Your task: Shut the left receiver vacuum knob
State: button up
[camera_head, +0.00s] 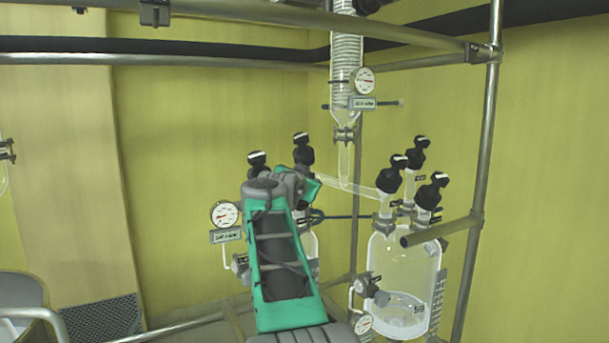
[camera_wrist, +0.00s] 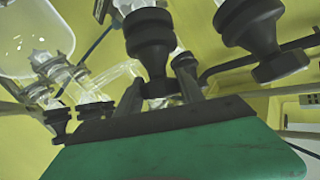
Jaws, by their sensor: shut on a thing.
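The left receiver (camera_head: 312,250) is a clear glass vessel, mostly hidden behind my arm. Two black knobs with white-marked tops, a left one (camera_head: 257,160) and a right one (camera_head: 302,150), rise above it. In the wrist view my gripper (camera_wrist: 160,88) has its two dark fingers either side of the neck of a black knob (camera_wrist: 150,40), shut on it. A second black knob (camera_wrist: 250,35) stands to the right, outside the fingers. My arm hides the fingertips in the head view. No readable label shows which knob is the vacuum one.
The right receiver (camera_head: 400,270) holds some clear liquid and carries several black knobs. A dial gauge (camera_head: 224,214) hangs left of my arm. A glass condenser (camera_head: 346,70) stands above. Metal frame rails (camera_head: 480,180) surround the glassware.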

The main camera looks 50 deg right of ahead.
jog(key=m+g+p, duration=0.2)
jog(key=p, duration=0.1)
jog(key=r+m+g+p, duration=0.1)
jog(key=m+g+p, duration=0.1)
jog(key=p, duration=0.1)
jog(key=shift+w+a, duration=0.1)
jog(key=shift+w, duration=0.05)
jog(key=m+g+p, duration=0.2)
jog(key=p, duration=0.1)
jog(key=shift+f, duration=0.2)
jog(key=shift+f+m+g+p, duration=0.2)
jog(key=shift+m+g+p, duration=0.55)
jog(key=shift+p, duration=0.2)
jog(key=shift+f, duration=0.1)
jog(key=o, duration=1.4)
jog(key=v, duration=0.7)
jog(key=shift+a+r+b, duration=0.2)
jog(key=shift+r+b, duration=0.1)
jog(key=shift+b, duration=0.1)
